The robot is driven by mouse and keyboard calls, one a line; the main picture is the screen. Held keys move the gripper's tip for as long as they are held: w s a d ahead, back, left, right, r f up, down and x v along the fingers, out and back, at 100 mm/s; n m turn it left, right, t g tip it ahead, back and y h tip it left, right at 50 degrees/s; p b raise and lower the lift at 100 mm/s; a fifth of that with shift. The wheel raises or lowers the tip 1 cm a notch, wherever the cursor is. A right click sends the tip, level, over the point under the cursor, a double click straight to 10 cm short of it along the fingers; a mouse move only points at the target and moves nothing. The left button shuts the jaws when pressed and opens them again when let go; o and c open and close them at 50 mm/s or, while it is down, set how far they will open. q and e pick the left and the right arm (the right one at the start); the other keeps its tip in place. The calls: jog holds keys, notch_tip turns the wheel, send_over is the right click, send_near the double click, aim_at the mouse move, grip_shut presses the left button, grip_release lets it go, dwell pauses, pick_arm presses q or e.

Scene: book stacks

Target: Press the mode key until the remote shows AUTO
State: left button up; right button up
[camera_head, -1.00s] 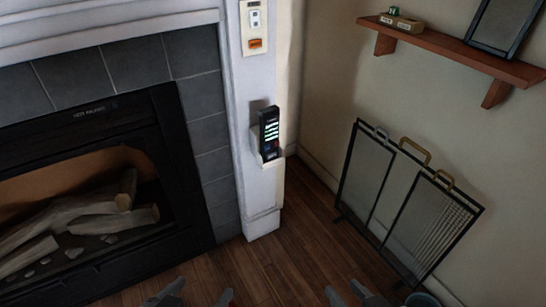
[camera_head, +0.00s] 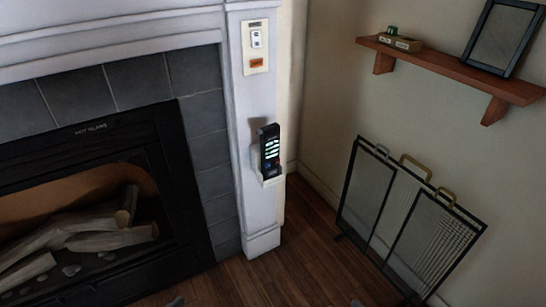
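The remote (camera_head: 269,150) is a dark handset standing upright in a white wall holder (camera_head: 270,181) on the white fireplace pilaster. Its face shows several light greenish-white lines, too small to read, so I cannot tell the mode it shows. The mode key cannot be made out. Only a small grey tip of my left gripper (camera_head: 176,302) shows at the bottom edge, and a tiny tip of my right gripper (camera_head: 357,303) shows further right. Both are far below the remote and do not touch it. Their fingers are mostly out of the picture.
A switch plate (camera_head: 256,47) with a white switch and an orange label is above the remote. The fireplace (camera_head: 90,215) with logs is to the left. A folding fire screen (camera_head: 405,215) stands at the right below a wooden shelf (camera_head: 450,68). The wood floor (camera_head: 290,265) between is open.

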pick_arm(q)
grip_shut()
dwell(0.3)
dwell(1.6)
